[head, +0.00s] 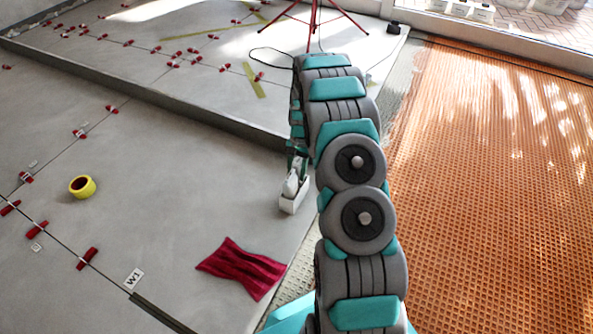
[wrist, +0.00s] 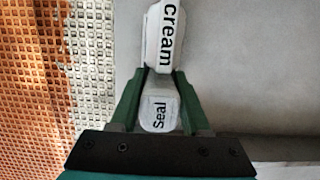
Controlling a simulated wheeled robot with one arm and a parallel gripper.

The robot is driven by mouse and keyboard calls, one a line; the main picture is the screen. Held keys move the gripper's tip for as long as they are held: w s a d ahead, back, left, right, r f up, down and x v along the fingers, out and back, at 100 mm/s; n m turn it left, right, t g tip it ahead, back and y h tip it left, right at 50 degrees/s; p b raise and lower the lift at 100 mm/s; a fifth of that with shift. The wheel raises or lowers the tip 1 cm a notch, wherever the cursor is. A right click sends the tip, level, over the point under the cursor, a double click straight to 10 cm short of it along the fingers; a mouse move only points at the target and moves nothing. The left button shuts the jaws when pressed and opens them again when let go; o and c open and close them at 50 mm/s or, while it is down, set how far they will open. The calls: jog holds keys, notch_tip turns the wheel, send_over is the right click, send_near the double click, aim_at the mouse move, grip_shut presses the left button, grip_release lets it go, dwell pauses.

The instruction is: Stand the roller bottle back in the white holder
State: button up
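In the head view, the white holder (head: 295,204) stands on the grey slab, left of my arm. The white roller bottle (head: 291,184) shows at its far end, partly hidden by the dark green gripper (head: 296,165). Just beyond the fingertips is a white part marked "cream" (wrist: 165,38), probably the holder. I cannot tell whether the bottle is seated in the holder or just over it.
A dark red cloth (head: 243,268) lies on the slab nearer to me. A yellow tape roll (head: 82,187) and several red wedges lie to the left. A raised slab edge (head: 190,117) runs behind the holder. Orange matting (head: 490,180) covers the right.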

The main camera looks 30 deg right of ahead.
jog(key=o, duration=0.4)
jog(key=p+v, duration=0.1)
jog(key=v, duration=1.1)
jog(key=shift+s+r, duration=0.1)
jog(key=shift+r, duration=0.3)
jog(key=shift+a+r, duration=0.1)
jog(key=shift+r, duration=0.15)
jog(key=s+a+r+n+h, duration=0.1)
jog(key=s+a+r+n, duration=0.2)
jog(key=s+a+r, duration=0.45)
jog(key=s+a+r+n, duration=0.2)
jog(key=s+a+r, duration=0.3)
jog(key=s+r, duration=0.5)
jog(key=s+a+r+n, duration=0.1)
jog(key=s+a, duration=0.1)
jog(key=s, duration=0.6)
jog(key=s+a+n, duration=0.1)
jog(key=s+n, duration=0.1)
jog(key=s, duration=0.6)
jog(key=s+a+r+n+h, duration=0.1)
jog(key=s+a+n, duration=0.1)
jog(key=s, duration=0.6)
jog(key=shift+s+a+r, duration=0.15)
jog(key=shift+a+r, duration=0.15)
jog(key=shift+a, duration=0.05)
